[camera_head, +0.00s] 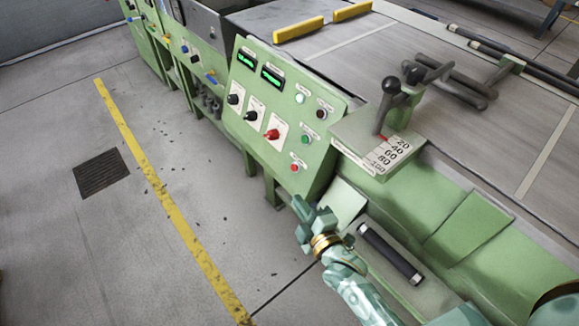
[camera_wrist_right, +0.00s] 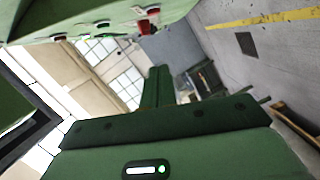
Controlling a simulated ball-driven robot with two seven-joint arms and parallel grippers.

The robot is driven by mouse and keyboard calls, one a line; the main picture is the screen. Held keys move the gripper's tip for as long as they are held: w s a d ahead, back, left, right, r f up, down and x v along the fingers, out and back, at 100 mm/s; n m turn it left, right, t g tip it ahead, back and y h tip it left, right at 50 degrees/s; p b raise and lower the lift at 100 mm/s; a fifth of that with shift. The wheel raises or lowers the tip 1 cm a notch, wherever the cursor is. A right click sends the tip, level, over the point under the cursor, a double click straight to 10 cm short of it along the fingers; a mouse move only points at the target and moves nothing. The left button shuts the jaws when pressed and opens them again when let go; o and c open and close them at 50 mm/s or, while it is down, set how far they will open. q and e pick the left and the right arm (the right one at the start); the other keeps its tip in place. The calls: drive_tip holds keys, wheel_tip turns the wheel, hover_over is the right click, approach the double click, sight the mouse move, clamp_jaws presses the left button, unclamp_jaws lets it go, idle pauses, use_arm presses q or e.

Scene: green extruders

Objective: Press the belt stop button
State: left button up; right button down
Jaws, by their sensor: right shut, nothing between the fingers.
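A sloped green control panel (camera_head: 290,110) stands in the middle of the head view. A small red button (camera_head: 295,168) sits at its lower right, below a green button (camera_head: 305,138). A larger red knob (camera_head: 272,134) is to the left. The labels are too small to read, so I cannot tell which is marked belt stop. My right gripper (camera_head: 303,208) is shut and empty, just below the panel's lower edge and apart from the red button. In the right wrist view its closed fingers (camera_wrist_right: 159,85) point toward the panel's underside area. My left gripper is out of view.
A lever box (camera_head: 378,148) with a numbered scale juts out right of the panel. A black handle (camera_head: 390,254) lies on the green machine's front, right of my gripper. Open floor with a yellow line (camera_head: 150,175) and a dark grate (camera_head: 101,172) lies left.

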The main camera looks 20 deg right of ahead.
sight(294, 167)
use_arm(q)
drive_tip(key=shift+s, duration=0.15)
